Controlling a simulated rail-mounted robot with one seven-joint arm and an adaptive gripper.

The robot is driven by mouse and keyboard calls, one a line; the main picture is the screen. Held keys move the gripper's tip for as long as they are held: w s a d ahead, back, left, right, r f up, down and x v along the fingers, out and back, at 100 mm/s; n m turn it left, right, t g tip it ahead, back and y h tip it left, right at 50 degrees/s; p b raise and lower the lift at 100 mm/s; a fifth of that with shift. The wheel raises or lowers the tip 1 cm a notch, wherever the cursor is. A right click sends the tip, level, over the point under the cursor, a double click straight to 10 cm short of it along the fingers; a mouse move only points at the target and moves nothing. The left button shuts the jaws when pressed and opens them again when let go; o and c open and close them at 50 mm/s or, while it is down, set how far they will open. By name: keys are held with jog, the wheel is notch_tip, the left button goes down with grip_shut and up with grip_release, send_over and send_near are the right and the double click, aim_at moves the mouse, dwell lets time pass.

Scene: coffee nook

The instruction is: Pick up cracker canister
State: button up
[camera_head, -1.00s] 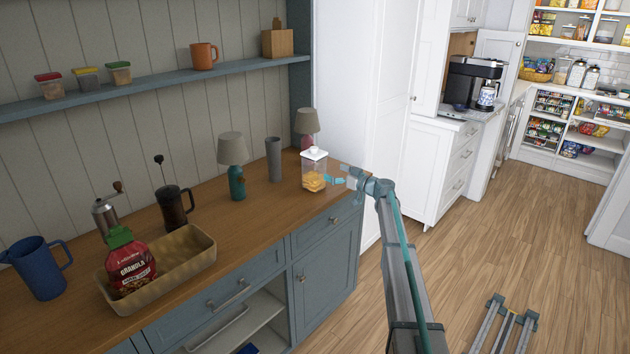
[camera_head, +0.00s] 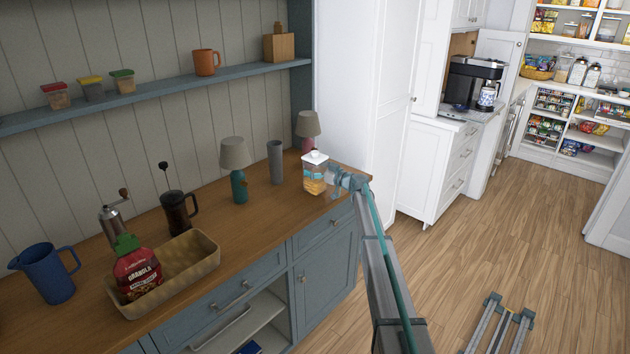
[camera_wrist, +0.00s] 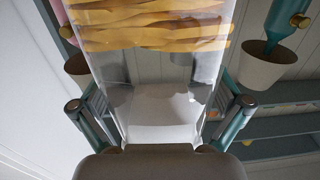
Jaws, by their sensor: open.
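The cracker canister (camera_head: 316,183) is a clear box with a white lid and tan crackers inside. It stands upright near the right end of the wooden counter (camera_head: 255,220). My gripper (camera_head: 325,176) is at the canister, reaching in from the right. In the wrist view the canister (camera_wrist: 155,45) fills the middle, upside down in the picture, with its white lid low in the frame. The open fingers of my gripper (camera_wrist: 160,112) lie on both sides of it. Whether either finger touches it is hard to tell.
A grey tumbler (camera_head: 275,162), a teal lamp (camera_head: 238,185) and a pink lamp (camera_head: 308,125) stand left of and behind the canister. A tray (camera_head: 205,260) with a granola bag (camera_head: 138,275) is farther left. A tall white cabinet (camera_head: 345,90) rises behind.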

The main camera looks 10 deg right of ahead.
jog(key=c, duration=1.6)
jog(key=shift+c, duration=0.5)
jog(key=shift+r, duration=0.1)
